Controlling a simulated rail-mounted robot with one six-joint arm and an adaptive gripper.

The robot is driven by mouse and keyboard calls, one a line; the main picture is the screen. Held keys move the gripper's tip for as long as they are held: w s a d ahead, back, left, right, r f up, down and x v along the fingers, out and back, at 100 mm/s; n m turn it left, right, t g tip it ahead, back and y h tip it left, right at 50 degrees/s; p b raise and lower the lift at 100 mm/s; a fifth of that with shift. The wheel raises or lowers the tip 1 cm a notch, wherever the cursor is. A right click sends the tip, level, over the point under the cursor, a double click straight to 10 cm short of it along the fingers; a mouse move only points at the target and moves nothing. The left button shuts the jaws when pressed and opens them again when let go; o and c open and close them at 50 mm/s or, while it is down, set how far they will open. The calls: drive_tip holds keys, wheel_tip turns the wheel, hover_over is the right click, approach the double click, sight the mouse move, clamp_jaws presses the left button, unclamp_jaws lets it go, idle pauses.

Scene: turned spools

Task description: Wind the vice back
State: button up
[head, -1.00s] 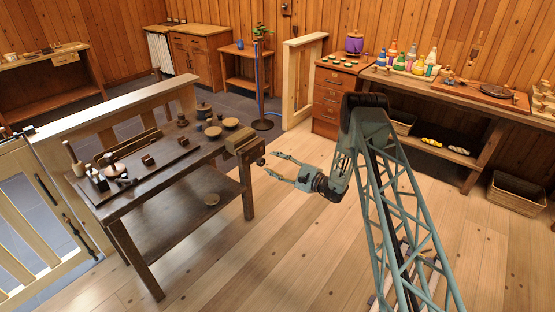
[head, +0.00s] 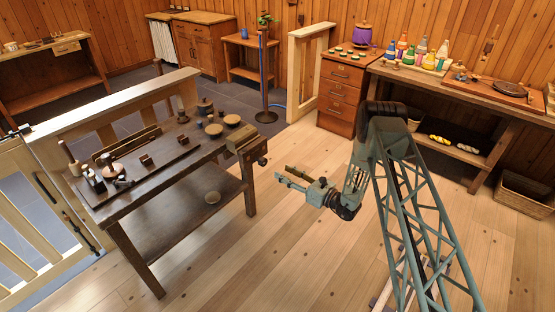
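The wooden vice (head: 246,146) is at the right end of the dark workbench (head: 165,195), with its jaw block level with the bench top. A dark round part shows low on its right face; the screw and handle are too small to read clearly. My gripper (head: 283,174) is in the air to the right of the vice and a little lower in the picture, apart from it. Its two fingers point left toward the bench with a gap between them. I see nothing between them. The near finger is grey-green and the far one looks brownish.
The bench top holds bowls (head: 233,120), small blocks and turned pieces. A pale railing (head: 120,105) runs behind it. A drawer cabinet (head: 340,95) and a side bench with bottles (head: 420,55) stand at the right. The floor around my gripper is clear.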

sight(265, 163)
drive_tip(key=shift+s+d+f+m, duration=0.1)
drive_tip(key=shift+d+f+m, duration=0.05)
drive_tip(key=shift+m, duration=0.35)
drive_tip(key=shift+b+x, duration=1)
drive_tip(key=shift+x, duration=5.9)
drive_tip(key=c, duration=0.9)
